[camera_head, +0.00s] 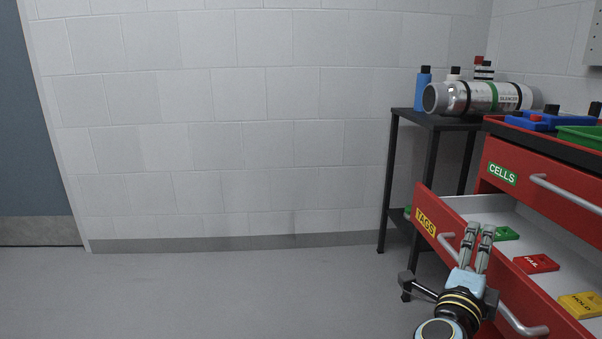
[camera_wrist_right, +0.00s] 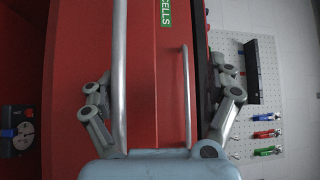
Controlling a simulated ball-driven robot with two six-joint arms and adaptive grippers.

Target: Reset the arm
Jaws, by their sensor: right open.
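My right gripper (camera_head: 478,228) is in front of the open red drawer labelled TAGS (camera_head: 426,222), with its fingers pointing up and away in the head view. It is open and holds nothing that I can see. In the right wrist view its fingers (camera_wrist_right: 160,88) are spread wide, with red drawer fronts and two metal handles beyond and between them. The nearer handle (camera_wrist_right: 120,75) runs close to the gripper; I cannot tell if they touch. My left gripper is not in view.
The open drawer holds a green tag (camera_head: 507,234), a red FAIL tag (camera_head: 536,263) and a yellow HOLD tag (camera_head: 580,305). The CELLS drawer (camera_head: 502,174) above looks shut. A black stand (camera_head: 437,122) bears a silver cylinder (camera_head: 480,97) and bottles. Floor at left is clear.

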